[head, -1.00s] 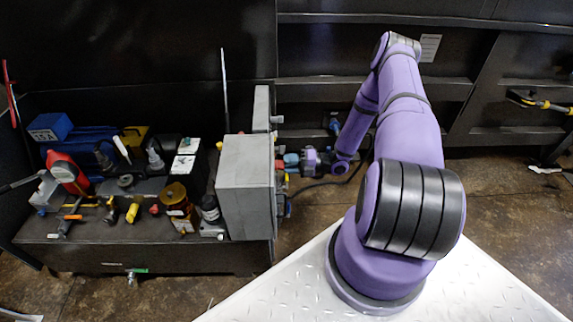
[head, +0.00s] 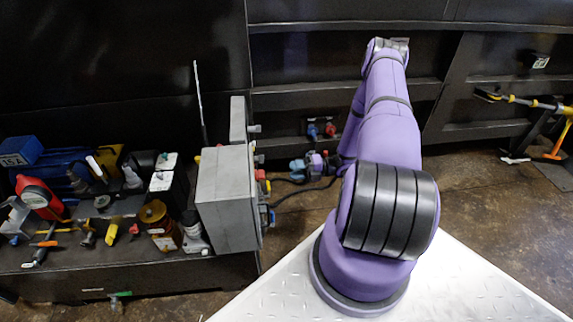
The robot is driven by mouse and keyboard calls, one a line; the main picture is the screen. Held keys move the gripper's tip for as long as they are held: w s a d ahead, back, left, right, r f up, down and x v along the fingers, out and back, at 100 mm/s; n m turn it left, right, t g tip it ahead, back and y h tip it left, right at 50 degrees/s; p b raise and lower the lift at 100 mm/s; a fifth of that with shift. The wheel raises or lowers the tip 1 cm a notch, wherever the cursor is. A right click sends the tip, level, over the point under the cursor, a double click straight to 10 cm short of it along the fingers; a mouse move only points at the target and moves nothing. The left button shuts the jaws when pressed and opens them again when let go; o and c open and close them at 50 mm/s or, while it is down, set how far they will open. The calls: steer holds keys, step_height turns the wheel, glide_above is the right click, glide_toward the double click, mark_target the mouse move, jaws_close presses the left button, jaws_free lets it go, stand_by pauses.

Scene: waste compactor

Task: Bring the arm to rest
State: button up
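My purple arm with dark ribbed joints stands on a white tread-plate base in the head view. It reaches up and away, then bends down behind itself toward the left. My gripper (head: 301,170) is small and far off, just right of the grey box with coloured plugs (head: 228,200). Its fingers are too small to tell open from shut, and I cannot tell whether it touches anything.
A dark bench (head: 150,268) at the left holds tools, bottles, a red canister (head: 40,198) and a blue box (head: 20,151). A dark panelled wall stands behind. Yellow-and-black equipment (head: 520,101) is at the right. Brown floor (head: 495,205) is open on the right.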

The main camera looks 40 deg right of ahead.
steer(key=a+r+n+g+h, duration=0.2)
steer(key=a+r+n+g, duration=0.2)
steer(key=r+n, duration=0.6)
steer(key=w+a+r+n+g+h, duration=0.1)
steer(key=a+r+n+g+h, duration=0.25)
steer(key=r, duration=1.05)
steer(key=a+r+n+g+h, duration=0.1)
steer(key=a+r+n+g, duration=0.35)
steer(key=r+n, duration=0.65)
steer(key=s+a+r+n+t+h, duration=0.3)
steer(key=s+a+r+n+h, duration=0.1)
steer(key=s+r+n, duration=0.5)
steer(key=s+a+r+n+t+h, duration=0.4)
steer(key=s+a+r+n, duration=0.2)
steer(key=s+r+n, duration=0.3)
steer(key=shift+s+a+r, duration=0.25)
steer(key=shift+s+r, duration=0.85)
steer(key=shift+s, duration=0.65)
steer(key=shift+n+h, duration=0.25)
